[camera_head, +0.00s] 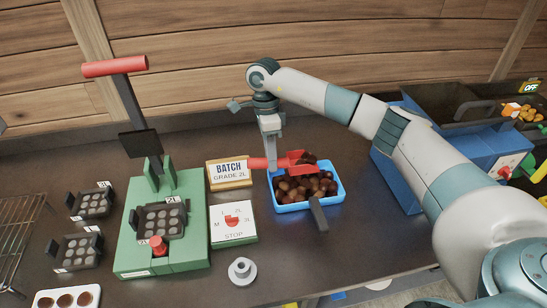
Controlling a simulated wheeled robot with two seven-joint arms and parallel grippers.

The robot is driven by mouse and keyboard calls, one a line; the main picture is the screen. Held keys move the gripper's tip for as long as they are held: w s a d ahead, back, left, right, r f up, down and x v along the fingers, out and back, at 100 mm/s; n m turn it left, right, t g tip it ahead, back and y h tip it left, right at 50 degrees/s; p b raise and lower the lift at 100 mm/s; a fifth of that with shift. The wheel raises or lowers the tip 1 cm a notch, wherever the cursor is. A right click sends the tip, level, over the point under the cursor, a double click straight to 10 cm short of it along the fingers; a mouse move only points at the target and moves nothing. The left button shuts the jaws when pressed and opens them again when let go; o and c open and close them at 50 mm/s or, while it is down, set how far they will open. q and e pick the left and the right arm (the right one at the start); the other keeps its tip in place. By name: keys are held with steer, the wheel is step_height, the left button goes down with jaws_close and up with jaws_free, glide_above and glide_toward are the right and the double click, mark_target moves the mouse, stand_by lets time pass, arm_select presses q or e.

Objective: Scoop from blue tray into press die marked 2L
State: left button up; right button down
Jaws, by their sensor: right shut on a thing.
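The blue tray (333,199) in the middle of the table holds a heap of dark brown chestnuts (291,188). My right gripper (271,160) points down at the tray's back left and is shut on the handle of a red scoop (298,167). The scoop's bowl is over the back of the heap, with brown chestnuts at it; I cannot tell whether it touches the heap. A dark die (160,222) with round hollows sits in the green press (185,192); its small tag cannot be read surely. My left gripper is not in view.
Two other dies (91,203) (76,252) lie left of the press. The press has a raised red lever (114,66). A "BATCH GRADE 2L" sign (229,174) and a dial box (233,224) stand between press and tray. A dark bar (318,214) crosses the tray's front edge.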

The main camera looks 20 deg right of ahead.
steer(key=shift+r, duration=0.1)
stand_by(0.5)
steer(key=shift+a+r, duration=0.15)
steer(key=shift+a, duration=0.05)
steer(key=a+r+n, duration=0.1)
steer(key=n, duration=0.1)
steer(key=s+a+r+n, duration=0.1)
steer(key=n, duration=0.1)
steer(key=shift+a+r+h, duration=0.25)
steer(key=shift+a+h, duration=0.15)
steer(key=s+a+r+n+t, duration=0.1)
steer(key=s+n, duration=0.7)
steer(key=s+a+r+n+t+h, duration=0.1)
steer(key=s+n, duration=0.7)
steer(key=s, duration=0.1)
steer(key=shift+a+r+n+t+h, duration=0.3)
steer(key=shift+a+r, duration=0.1)
